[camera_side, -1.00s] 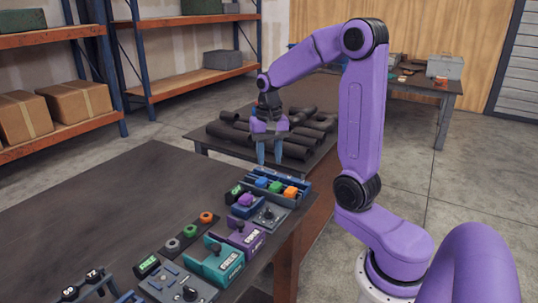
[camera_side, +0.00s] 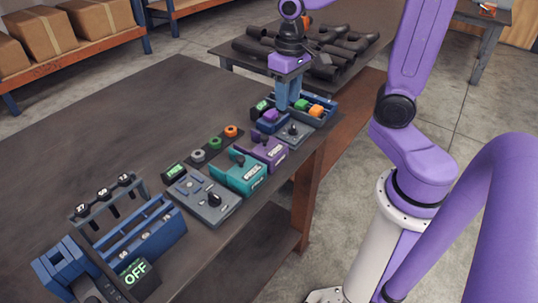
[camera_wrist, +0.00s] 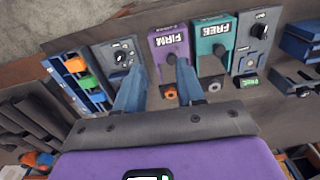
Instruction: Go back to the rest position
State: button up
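My gripper (camera_side: 288,106) points down at the far end of the dark workbench, in front of a blue tray (camera_side: 326,119) in the side view. Its two blue fingers overlap there. In the wrist view my gripper (camera_wrist: 160,66) has its fingers apart, with nothing held between them. The purple FIRM box (camera_wrist: 170,43) lies beyond the fingertips, and a grey knob panel (camera_wrist: 121,57) is to its left. The tray holds an orange block (camera_side: 316,110) and a green block (camera_side: 301,104). The fingers hide part of the tray.
A teal FREE box (camera_side: 240,174), a grey control panel (camera_side: 203,198) and a blue rack (camera_side: 143,240) line the bench's near edge. Dark pipes (camera_side: 330,45) lie on a table behind. The left part of the workbench (camera_side: 120,120) is clear.

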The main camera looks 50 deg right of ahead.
jog(key=s+a+n, duration=0.3)
jog(key=s+n, duration=0.3)
jog(key=s, duration=0.2)
jog(key=s+a+f+n, duration=0.1)
jog(key=s+a+n, duration=0.2)
jog(key=s+n, duration=0.4)
jog(key=shift+s+a+f, duration=0.25)
jog(key=shift+s+a, duration=0.15)
jog(key=shift+s, duration=0.7)
jog(key=o, duration=0.4)
jog(key=shift+w, duration=0.1)
jog(key=r+m, duration=0.2)
jog(key=m, duration=0.2)
send_over(294, 126)
notch_tip(294, 126, down, 18)
jog(key=shift+w+r, duration=0.1)
jog(key=shift+r, duration=0.15)
